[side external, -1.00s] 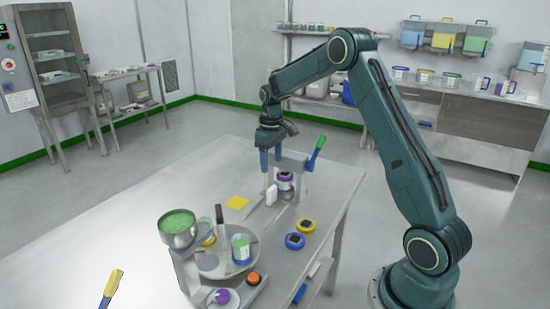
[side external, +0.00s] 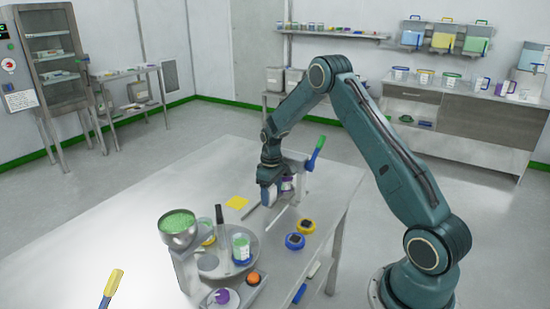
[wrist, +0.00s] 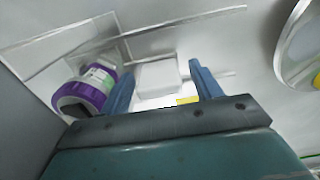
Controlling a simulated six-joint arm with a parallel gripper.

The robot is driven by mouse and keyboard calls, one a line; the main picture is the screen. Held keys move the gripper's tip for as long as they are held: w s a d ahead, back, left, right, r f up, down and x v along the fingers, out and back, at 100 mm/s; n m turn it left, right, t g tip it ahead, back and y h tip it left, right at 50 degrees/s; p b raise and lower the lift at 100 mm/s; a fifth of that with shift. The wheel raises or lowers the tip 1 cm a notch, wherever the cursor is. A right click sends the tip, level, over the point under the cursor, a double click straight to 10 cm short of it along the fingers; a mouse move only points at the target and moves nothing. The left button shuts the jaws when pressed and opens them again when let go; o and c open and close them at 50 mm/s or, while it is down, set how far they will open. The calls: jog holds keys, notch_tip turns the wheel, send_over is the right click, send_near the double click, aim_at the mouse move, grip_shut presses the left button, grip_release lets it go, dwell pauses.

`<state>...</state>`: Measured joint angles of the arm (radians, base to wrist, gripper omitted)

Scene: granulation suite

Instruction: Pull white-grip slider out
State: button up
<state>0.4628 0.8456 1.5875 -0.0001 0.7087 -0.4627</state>
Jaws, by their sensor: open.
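The white grip (wrist: 158,74) of the slider is a pale block that shows between my fingers in the wrist view. My gripper (wrist: 160,68) is open, with one blue finger on each side of the grip; I cannot tell whether either finger touches it. In the side view my gripper (side external: 269,194) is low over the table at the slider, and its fingers hide most of the grip. A thin metal rail (wrist: 175,31) crosses beyond the grip in the wrist view.
A green-handled lever (side external: 316,152) rises just behind right. Yellow (side external: 307,226) and blue (side external: 295,241) ring-shaped lids lie right. A round tray (side external: 215,264) stands in front. The table's left is clear.

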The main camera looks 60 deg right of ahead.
jog(key=shift+f, duration=0.3)
jog(key=shift+c, duration=0.2)
jog(key=c, duration=1.3)
jog(key=a, duration=1.2)
jog(key=shift+a, duration=0.3)
jog(key=shift+c, duration=0.2)
